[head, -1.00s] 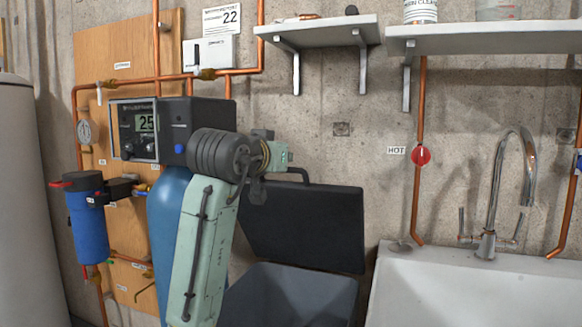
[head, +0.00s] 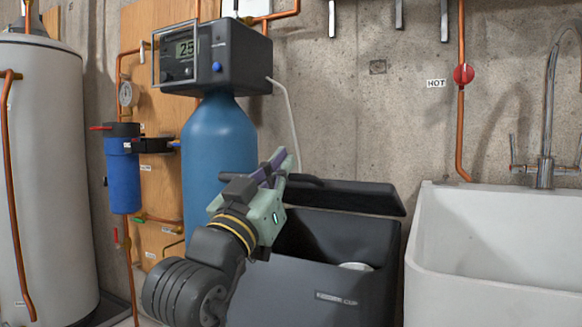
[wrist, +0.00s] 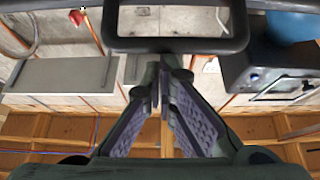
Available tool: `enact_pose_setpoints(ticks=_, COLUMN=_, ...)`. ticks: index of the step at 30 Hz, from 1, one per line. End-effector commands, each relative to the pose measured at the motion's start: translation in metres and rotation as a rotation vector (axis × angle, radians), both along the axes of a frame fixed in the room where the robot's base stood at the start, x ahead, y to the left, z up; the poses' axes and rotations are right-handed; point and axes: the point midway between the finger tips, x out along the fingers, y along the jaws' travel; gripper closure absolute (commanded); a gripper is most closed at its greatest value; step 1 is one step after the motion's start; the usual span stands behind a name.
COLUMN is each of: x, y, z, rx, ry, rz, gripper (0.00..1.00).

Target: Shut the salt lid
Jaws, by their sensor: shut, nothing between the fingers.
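In the wrist view my purple-padded gripper fingers (wrist: 165,75) converge below a dark loop (wrist: 177,44) that looks like the handle. Whether they touch it I cannot tell.
A blue softener tank (head: 217,140) with a dark control head (head: 235,60) stands left of the salt tank. A thin pale hose (head: 289,115) hangs behind. A white sink (head: 490,250) is close on the right. A blue filter (head: 123,175) hangs farther left.

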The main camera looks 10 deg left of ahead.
Motion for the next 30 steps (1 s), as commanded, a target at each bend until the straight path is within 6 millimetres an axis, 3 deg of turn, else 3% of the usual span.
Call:
enact_pose_setpoints(ticks=1, x=-0.002, y=0.001, z=-0.018, rx=-0.006, ry=-0.017, rz=-0.001, gripper=1.00)
enact_pose_setpoints(ticks=9, x=-0.012, y=0.004, z=-0.041, rx=-0.030, ry=-0.088, rz=-0.001, gripper=1.00)
enact_pose_setpoints(ticks=30, x=-0.017, y=0.006, z=-0.046, rx=-0.035, ry=-0.109, rz=0.001, gripper=1.00)
